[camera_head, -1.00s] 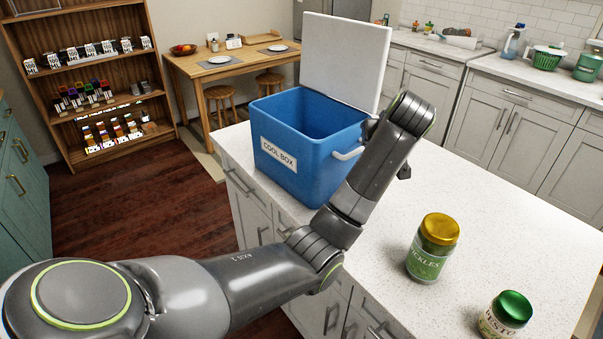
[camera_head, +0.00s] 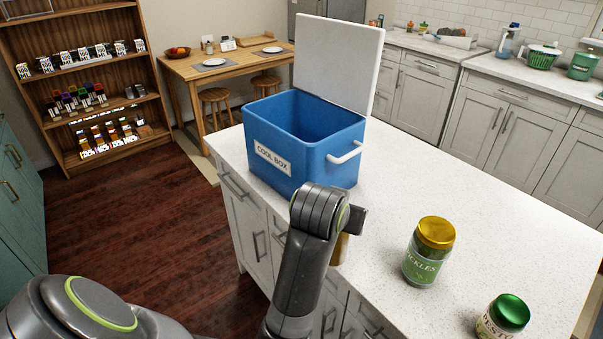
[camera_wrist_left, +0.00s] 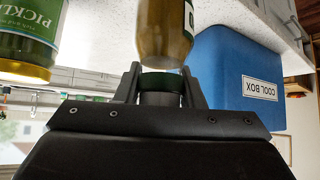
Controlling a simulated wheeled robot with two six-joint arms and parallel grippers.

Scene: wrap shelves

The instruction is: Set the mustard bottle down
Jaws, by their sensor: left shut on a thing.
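The mustard bottle (camera_wrist_left: 165,30) is an amber, glassy bottle with a dark green cap and a pale label edge. In the left wrist view, which looks upside down, my left gripper (camera_wrist_left: 160,85) is shut on its cap end. The bottle's far end is cut off by the frame. In the head view only a small amber part of the bottle (camera_head: 341,248) shows under my wrist, near the counter's front edge. My left gripper (camera_head: 357,220) is mostly hidden there. I cannot tell whether the bottle touches the white counter (camera_head: 480,190). My right gripper is not in view.
The open blue cool box (camera_head: 300,150) stands on the counter behind my left gripper. A pickles jar (camera_head: 428,252) stands to the right, and a pesto jar (camera_head: 503,318) nearer the front right. The counter between box and pickles jar looks clear.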

